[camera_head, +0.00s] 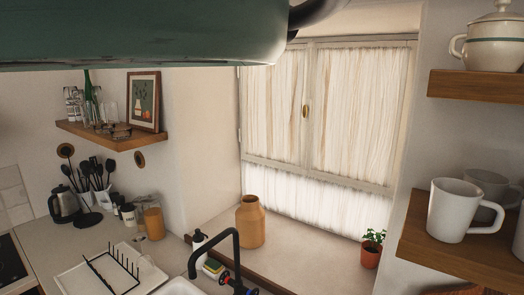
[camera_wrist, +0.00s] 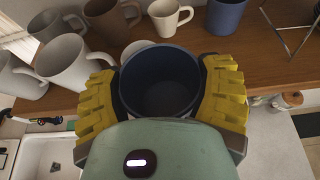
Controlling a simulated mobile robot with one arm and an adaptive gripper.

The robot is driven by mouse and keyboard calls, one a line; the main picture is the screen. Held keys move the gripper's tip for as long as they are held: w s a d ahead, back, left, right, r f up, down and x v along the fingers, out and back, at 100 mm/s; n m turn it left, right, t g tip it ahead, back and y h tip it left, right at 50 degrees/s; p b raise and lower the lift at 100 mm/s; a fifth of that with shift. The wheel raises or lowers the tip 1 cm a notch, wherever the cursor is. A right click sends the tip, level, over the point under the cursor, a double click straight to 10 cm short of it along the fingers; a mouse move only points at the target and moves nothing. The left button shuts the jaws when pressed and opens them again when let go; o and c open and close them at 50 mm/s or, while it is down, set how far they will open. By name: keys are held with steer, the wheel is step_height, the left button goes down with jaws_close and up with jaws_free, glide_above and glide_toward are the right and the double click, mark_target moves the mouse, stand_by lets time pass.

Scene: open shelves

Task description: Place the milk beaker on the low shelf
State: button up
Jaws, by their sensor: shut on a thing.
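In the wrist view my gripper (camera_wrist: 160,72) is shut on a dark blue beaker (camera_wrist: 160,88), the milk beaker by its place in the grip. The yellow fingers press on its left and right sides. I look into its open top; the inside is dark and no contents can be made out. Its lower part is mostly hidden. A wooden shelf (camera_wrist: 262,72) with mugs lies behind the beaker. In the head view the lower wooden shelf (camera_head: 420,236) is at the right, under a higher shelf (camera_head: 470,86). The beaker and the gripper fingers are not visible there.
White mugs (camera_head: 452,212) stand on the lower shelf, and a lidded pot (camera_head: 494,44) on the higher one. The wrist view shows several mugs (camera_wrist: 75,62) at left, a small white cup (camera_wrist: 170,16), a blue cup (camera_wrist: 226,14) and a wire stand (camera_wrist: 292,28). Bare wood shows at right.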

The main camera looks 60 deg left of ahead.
steer(key=w+d+f+p, duration=0.1)
steer(key=w+d+p, duration=0.1)
steer(key=w+p, duration=0.1)
steer(key=w+d+f+p, duration=0.1)
steer(key=w+d+p, duration=0.2)
steer(key=w, duration=0.1)
steer(key=w+d+f+p, duration=0.1)
steer(key=w+d+p, duration=0.1)
steer(key=w+p, duration=0.1)
steer(key=shift+w+d+f, duration=0.15)
steer(key=shift+w+f, duration=0.05)
steer(key=shift+w, duration=0.25)
steer(key=shift+w+d+f, duration=0.15)
steer(key=shift+w+f, duration=0.05)
steer(key=shift+w, duration=0.2)
steer(key=shift+f, duration=0.5)
steer(key=shift+f, duration=0.15)
steer(key=o, duration=1.3)
steer(key=shift+d, duration=0.1)
